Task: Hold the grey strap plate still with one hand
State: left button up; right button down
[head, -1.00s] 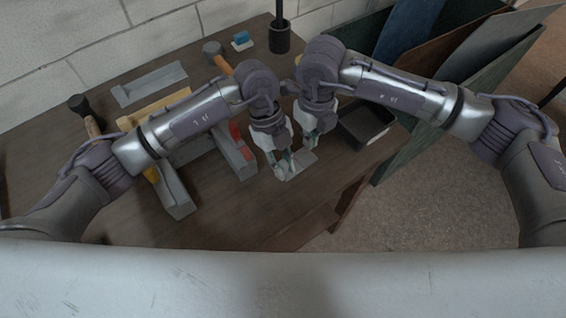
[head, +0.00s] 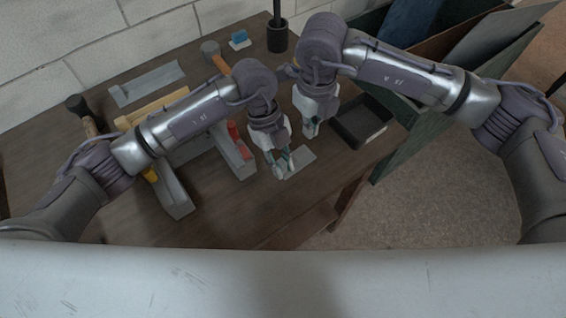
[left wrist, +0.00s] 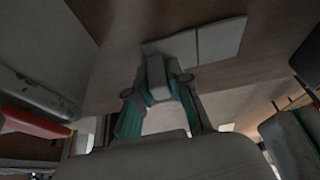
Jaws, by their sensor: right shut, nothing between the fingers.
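The grey strap plate (head: 303,157) lies flat near the front right edge of the bench. It also shows in the left wrist view (left wrist: 215,40), where a thin line crosses it. My left gripper (head: 283,168) points down at the plate's left end. In the left wrist view its teal-padded fingers (left wrist: 157,85) converge on a small grey block shape overlapping the plate's near edge. I cannot tell whether this is the fingertips or something between them. My right gripper (head: 311,132) is shut and empty, above and behind the plate, apart from it.
A black open tray (head: 362,124) sits right of the plate. Grey bars (head: 172,195) with a red part (head: 234,130) lie left of the left gripper. A mallet (head: 80,105), a blue-topped block (head: 240,38) and a black cup (head: 277,40) stand farther back. The front of the bench is clear.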

pick_arm(q)
jog(key=o, duration=0.4)
jog(key=v, duration=1.2)
jog(key=shift+w, duration=0.1)
